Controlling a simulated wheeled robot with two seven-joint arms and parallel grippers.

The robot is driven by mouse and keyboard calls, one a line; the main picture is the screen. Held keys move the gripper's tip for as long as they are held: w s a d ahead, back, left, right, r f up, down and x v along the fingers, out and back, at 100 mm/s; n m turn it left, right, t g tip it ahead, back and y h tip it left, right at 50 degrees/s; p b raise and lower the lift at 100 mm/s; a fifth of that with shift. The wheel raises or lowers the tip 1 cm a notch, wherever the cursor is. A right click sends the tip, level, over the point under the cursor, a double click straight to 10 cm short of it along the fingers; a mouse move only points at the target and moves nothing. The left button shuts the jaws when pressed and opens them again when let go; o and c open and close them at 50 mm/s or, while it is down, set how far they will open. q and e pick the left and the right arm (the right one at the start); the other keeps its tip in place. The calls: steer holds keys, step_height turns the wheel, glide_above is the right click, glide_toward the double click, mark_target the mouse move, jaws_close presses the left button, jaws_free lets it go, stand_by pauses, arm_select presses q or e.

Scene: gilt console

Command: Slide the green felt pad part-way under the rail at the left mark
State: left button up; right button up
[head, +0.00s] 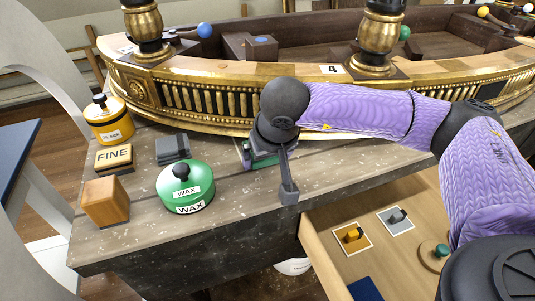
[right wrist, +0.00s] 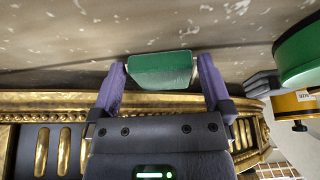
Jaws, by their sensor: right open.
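The green felt pad (right wrist: 162,70) lies on the worn wooden top between the spread fingertips of my right gripper (right wrist: 162,62). In the head view only a sliver of the pad (head: 246,156) shows beside my right gripper (head: 264,158), which is in front of the gilt rail (head: 215,104) and hides most of it. My right gripper is open, with a finger at each end of the pad. The rail also shows in the right wrist view (right wrist: 60,103). I cannot tell whether the pad touches it. The left mark is not clearly visible. My left gripper is out of view.
A green wax tin (head: 186,190), a grey block (head: 172,149), an orange block (head: 105,201), a FINE block (head: 114,158) and an amber tin (head: 109,122) stand to the left. An open drawer (head: 375,215) is below at the right. A number 4 plate (head: 331,69) sits on the rail.

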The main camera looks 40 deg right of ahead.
steer(key=p+v, duration=0.3)
steer(key=v, duration=0.7)
steer(key=shift+f, duration=0.1)
